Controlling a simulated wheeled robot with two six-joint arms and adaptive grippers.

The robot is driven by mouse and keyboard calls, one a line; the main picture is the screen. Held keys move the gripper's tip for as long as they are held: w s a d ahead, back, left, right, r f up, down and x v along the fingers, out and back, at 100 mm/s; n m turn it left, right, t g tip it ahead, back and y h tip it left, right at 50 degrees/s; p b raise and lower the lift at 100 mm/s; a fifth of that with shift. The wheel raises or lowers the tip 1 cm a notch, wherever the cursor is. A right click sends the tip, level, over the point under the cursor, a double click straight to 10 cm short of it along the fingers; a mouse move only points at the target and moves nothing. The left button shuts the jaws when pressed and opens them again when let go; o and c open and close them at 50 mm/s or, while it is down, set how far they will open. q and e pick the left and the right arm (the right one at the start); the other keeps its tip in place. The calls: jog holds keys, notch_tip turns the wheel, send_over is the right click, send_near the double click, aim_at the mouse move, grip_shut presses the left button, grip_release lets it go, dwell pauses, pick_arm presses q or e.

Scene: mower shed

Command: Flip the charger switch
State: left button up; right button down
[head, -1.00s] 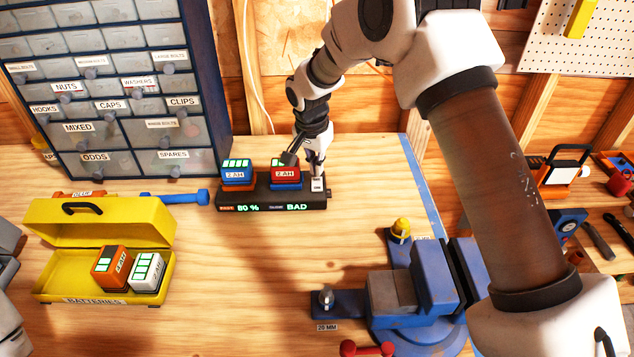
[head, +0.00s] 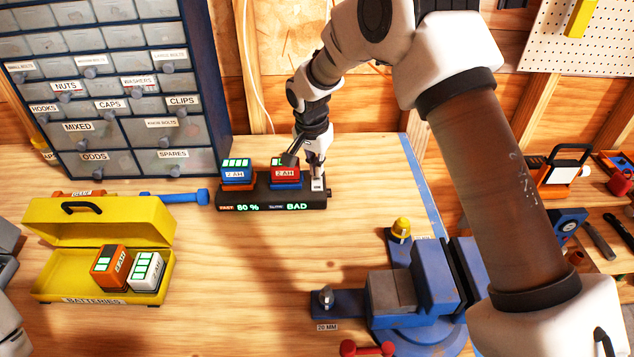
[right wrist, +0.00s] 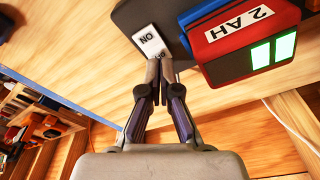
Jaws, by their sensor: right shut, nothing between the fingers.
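The charger (head: 255,203) is a dark box on the bench, with a blue battery (head: 237,171) and a red battery (head: 286,173) seated on it. Its display reads FAST, 80 % and BAD. The white switch (head: 318,184) is at its right end; in the right wrist view the switch (right wrist: 150,40) shows ON. My right gripper (head: 316,174) is shut and empty, fingers pointing down at the switch. In the right wrist view the fingertips (right wrist: 160,62) are at the switch's edge and hide part of its lettering; I cannot tell whether they touch. My left gripper is not in view.
A yellow battery case (head: 75,290) stands open at left with two batteries. A drawer cabinet (head: 110,90) stands behind it. A blue vise (head: 420,285) is at front right. Bare bench top (head: 235,270) lies between the case and vise.

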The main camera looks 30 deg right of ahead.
aim_at(316, 179)
jog(key=shift+f+b, duration=0.4)
jog(key=shift+f, duration=0.45)
dwell(0.3)
notch_tip(316, 179, up, 7)
jog(key=p, duration=0.5)
jog(key=shift+r+p, duration=0.1)
jog(key=shift+p, duration=0.3)
